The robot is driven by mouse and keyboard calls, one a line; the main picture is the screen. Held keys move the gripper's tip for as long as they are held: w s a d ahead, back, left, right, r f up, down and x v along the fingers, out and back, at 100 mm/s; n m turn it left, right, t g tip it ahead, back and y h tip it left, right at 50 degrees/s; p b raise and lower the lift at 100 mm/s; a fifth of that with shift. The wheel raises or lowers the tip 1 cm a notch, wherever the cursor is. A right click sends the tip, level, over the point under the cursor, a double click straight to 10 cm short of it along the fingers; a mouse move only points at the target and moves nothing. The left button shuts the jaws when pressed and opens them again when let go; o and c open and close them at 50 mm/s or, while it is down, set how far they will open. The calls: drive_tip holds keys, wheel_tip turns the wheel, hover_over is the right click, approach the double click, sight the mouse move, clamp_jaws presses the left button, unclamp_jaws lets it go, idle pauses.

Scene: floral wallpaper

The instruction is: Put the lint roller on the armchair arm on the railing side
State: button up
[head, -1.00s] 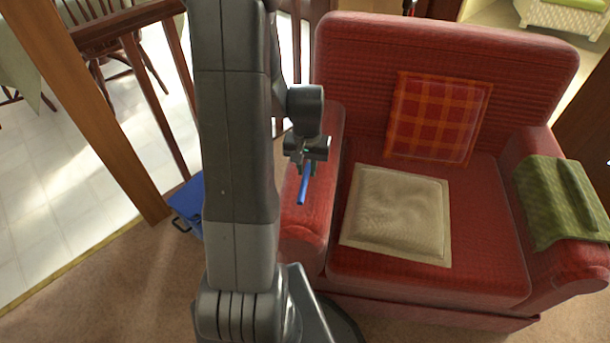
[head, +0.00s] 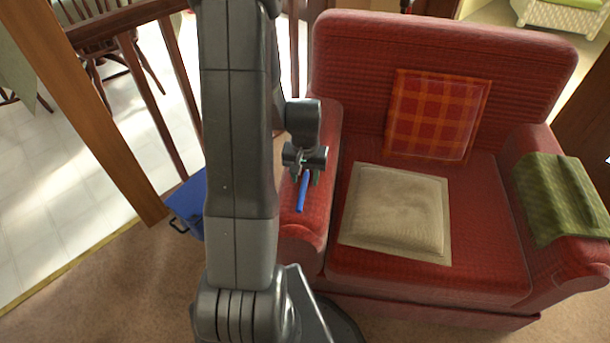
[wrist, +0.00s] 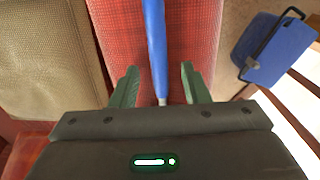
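The lint roller (head: 303,193) shows as a blue handle lying along the red left arm of the armchair (head: 318,190), the arm beside the wooden railing (head: 150,95). In the wrist view the blue handle (wrist: 156,45) runs between my fingers over the red fabric, with a pale metal end near my palm. The rest of the roller is cut off or hidden. My gripper (head: 306,178) is just over the armchair arm. In the wrist view my gripper (wrist: 160,72) is open, its green fingers apart, with a gap on each side of the handle.
A beige cushion (head: 396,213) lies on the seat and a plaid cushion (head: 437,115) leans on the backrest. A green cloth (head: 560,200) drapes the other arm. A blue bin-like object (head: 188,205) stands on the floor by the railing, left of the armchair.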

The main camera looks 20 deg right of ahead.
sight(306, 179)
drive_tip(key=shift+r, duration=0.1)
wheel_tip(306, 179, up, 12)
drive_tip(key=p, duration=0.2)
drive_tip(key=shift+p, duration=0.4)
drive_tip(key=shift+c, duration=0.6)
drive_tip(key=shift+s+d, duration=0.1)
